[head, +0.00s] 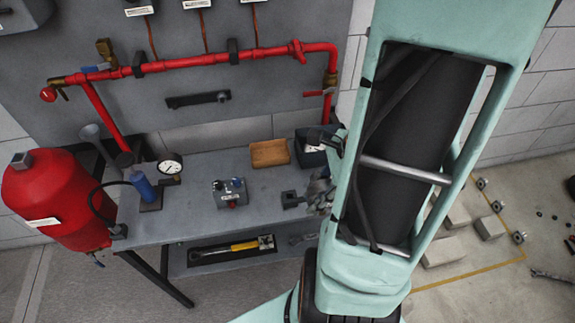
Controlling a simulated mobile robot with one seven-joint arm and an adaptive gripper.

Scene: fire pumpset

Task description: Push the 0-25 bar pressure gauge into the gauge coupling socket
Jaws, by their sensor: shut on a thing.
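My gripper (319,194) shows only in part at the right end of the grey bench, beside my large pale green arm link. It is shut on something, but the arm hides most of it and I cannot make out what. A dark block (292,199) lies on the bench just left of the gripper; I cannot tell whether it is the coupling socket. A round white-faced gauge (171,166) stands at the left of the bench, next to a blue cylinder (142,187). Another white dial (314,147) shows in a dark bin. The dial ranges are too small to read.
The bench (210,170) carries a grey control box (230,192) and a wooden tray (269,153). A yellow-handled wrench (245,245) lies on the lower shelf. A red tank (57,197) stands at left. Red pipes (190,63) run along the wall panel. Grey blocks (446,250) lie on the right floor.

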